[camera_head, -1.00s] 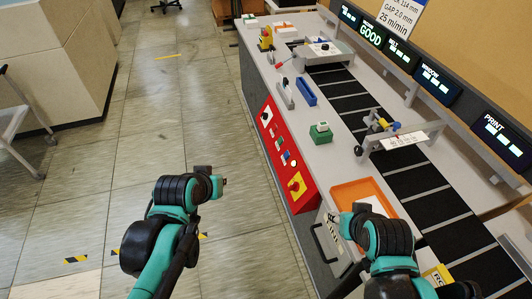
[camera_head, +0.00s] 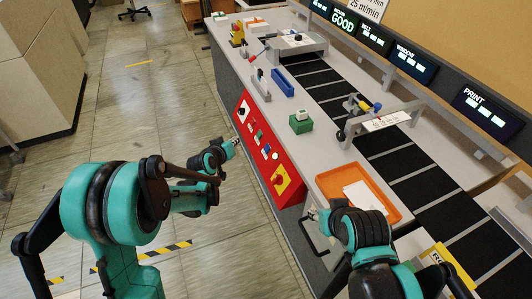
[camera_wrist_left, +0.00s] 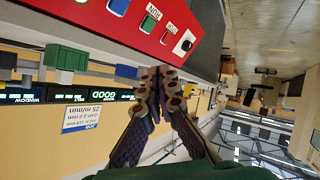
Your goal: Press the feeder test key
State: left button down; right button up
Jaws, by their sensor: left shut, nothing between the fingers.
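The red control panel (camera_head: 262,150) is on the side of the long machine. The lettering is too small to tell which key is the feeder test key. My left gripper (camera_head: 236,142) is shut and empty, just left of the panel. In the left wrist view its shut fingers (camera_wrist_left: 164,76) are below the panel keys, apart from them.
A green box with a white top (camera_head: 301,122), a blue tray (camera_head: 283,83) and an orange tray (camera_head: 385,193) stand on the machine top beside the dark belt (camera_head: 395,160). Open floor (camera_head: 150,110) lies to the left.

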aim_at(267, 149)
pick_arm(q)
jog(key=w+d+f+t+b, duration=0.1)
jog(key=w+f, duration=0.2)
jog(key=f, duration=0.3)
jog(key=shift+w+d+f+h, duration=0.15)
jog(key=shift+d+f+h, duration=0.15)
jog(key=shift+d+f, duration=0.1)
jog(key=w+d+f+b, duration=0.1)
jog(key=w+d+f, duration=0.1)
jog(key=d+f, duration=0.2)
jog(key=shift+w+d, duration=0.2)
jog(key=shift+d, duration=1.35)
jog(key=shift+d, duration=0.1)
jog(key=shift+w+d+f, duration=0.1)
jog(key=shift+d+f, duration=0.1)
jog(key=shift+d, duration=0.1)
